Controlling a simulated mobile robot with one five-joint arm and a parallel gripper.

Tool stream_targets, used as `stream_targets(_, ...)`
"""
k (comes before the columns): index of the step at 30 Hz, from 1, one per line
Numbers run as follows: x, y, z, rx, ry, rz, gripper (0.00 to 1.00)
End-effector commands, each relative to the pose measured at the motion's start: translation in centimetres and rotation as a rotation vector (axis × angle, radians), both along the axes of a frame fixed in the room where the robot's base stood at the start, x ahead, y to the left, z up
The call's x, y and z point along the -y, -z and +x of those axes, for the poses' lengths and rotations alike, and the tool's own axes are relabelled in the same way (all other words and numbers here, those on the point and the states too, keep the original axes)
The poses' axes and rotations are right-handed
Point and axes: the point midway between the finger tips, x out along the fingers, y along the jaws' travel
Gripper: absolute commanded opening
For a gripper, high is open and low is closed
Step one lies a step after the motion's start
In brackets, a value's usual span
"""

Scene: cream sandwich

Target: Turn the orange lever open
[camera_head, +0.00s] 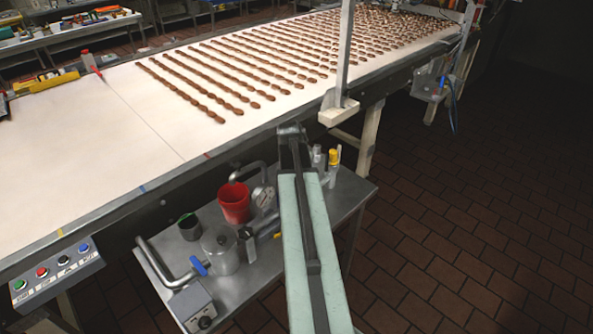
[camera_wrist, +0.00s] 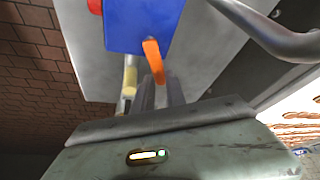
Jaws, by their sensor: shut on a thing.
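The orange lever (camera_wrist: 153,60) shows in the wrist view, tilted, against the lower edge of a blue box (camera_wrist: 136,24). My gripper (camera_wrist: 161,88) reaches up to the lever's lower end, its narrow dark fingers close together and shut on it. The fingertips partly cover the lever's end. In the head view my arm reaches forward over the steel side table to the conveyor's edge. I cannot make out the lever or the fingertips there.
A grey pipe (camera_wrist: 268,32) curves close on the right in the wrist view. In the head view, a conveyor (camera_head: 105,120) carries rows of biscuits. A red cup (camera_head: 234,203), a steel jug (camera_head: 220,250) and a blue-handled valve (camera_head: 198,266) stand left of my arm. Open floor lies right.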

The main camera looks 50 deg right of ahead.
Motion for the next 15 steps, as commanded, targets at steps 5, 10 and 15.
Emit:
stream_targets(5,0.2,0.0,-0.5,-0.002,0.129,0.001,0.0)
stream_targets(10,0.2,0.0,-0.9,-0.002,0.224,0.002,0.0)
stream_targets(15,0.2,0.0,-1.1,-0.001,0.282,0.003,0.0)
